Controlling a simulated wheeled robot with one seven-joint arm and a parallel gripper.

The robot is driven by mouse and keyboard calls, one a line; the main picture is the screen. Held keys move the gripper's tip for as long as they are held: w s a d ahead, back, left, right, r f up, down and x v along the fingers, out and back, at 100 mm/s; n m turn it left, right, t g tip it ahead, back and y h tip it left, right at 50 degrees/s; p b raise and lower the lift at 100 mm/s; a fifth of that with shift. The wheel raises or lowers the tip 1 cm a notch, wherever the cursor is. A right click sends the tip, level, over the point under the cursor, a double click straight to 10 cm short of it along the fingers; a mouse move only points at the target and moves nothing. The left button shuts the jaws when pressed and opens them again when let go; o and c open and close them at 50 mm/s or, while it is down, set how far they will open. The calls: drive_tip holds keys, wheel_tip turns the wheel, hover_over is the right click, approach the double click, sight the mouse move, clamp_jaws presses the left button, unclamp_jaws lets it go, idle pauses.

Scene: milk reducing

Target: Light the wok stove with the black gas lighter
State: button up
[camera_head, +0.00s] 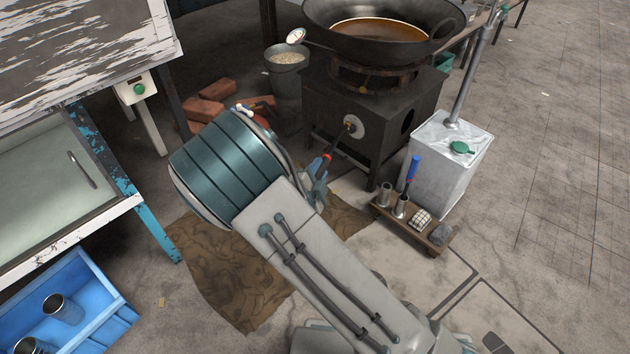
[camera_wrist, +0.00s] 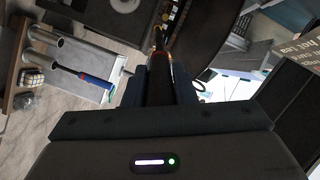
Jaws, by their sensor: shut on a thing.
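The black wok stove (camera_head: 385,115) stands at the upper middle of the head view, with a round pale plate and brass fitting (camera_head: 351,126) on its near face. A large dark wok (camera_head: 380,35) holding brown liquid sits on its burner ring. My gripper (camera_head: 320,176) is shut on the black gas lighter (camera_head: 328,160), whose dark body and reddish part point up toward the stove's near face. In the wrist view the lighter (camera_wrist: 160,75) stands upright between the fingers (camera_wrist: 160,92). I cannot tell whether its tip touches the stove. No flame shows.
A wooden rack (camera_head: 412,225) with metal cups, a blue-handled tool (camera_head: 412,170) and a white gridded cube (camera_head: 421,218) sits right of my arm. A metal can (camera_head: 450,165) stands behind it. A bucket (camera_head: 287,75) and bricks (camera_head: 210,100) lie left of the stove.

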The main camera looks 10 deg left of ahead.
drive_tip(key=b+x, duration=0.1)
drive_tip(key=x, duration=0.5)
drive_tip(key=r+b+x, duration=0.1)
drive_tip(key=x, duration=0.4)
drive_tip(key=b+x, duration=0.1)
drive_tip(key=x, duration=0.5)
drive_tip(key=shift+w+r, duration=0.35)
drive_tip(key=shift+w, duration=0.05)
drive_tip(key=shift+w+d+r, duration=0.15)
drive_tip(key=shift+w+d, duration=0.05)
drive_tip(key=shift+w, duration=0.55)
drive_tip(key=shift+w+d+b, duration=0.1)
drive_tip(key=shift+w+b, duration=0.4)
drive_tip(key=shift+b, duration=0.2)
idle(0.4)
drive_tip(key=shift+f+b+v, duration=0.1)
drive_tip(key=shift+f+v, duration=0.1)
drive_tip(key=shift+v, duration=1.45)
drive_tip(key=shift+f+b+v, duration=0.15)
drive_tip(key=shift+f+v, duration=0.05)
drive_tip(key=shift+v, duration=1.45)
drive_tip(key=shift+f+b+v, duration=0.1)
drive_tip(key=shift+f+v, duration=0.1)
drive_tip(key=shift+v, duration=1.45)
drive_tip(key=shift+s, duration=0.1)
drive_tip(key=f+v, duration=0.2)
drive_tip(key=v, duration=1.9)
drive_tip(key=shift+s+f, duration=0.2)
drive_tip(key=shift+s, duration=0.4)
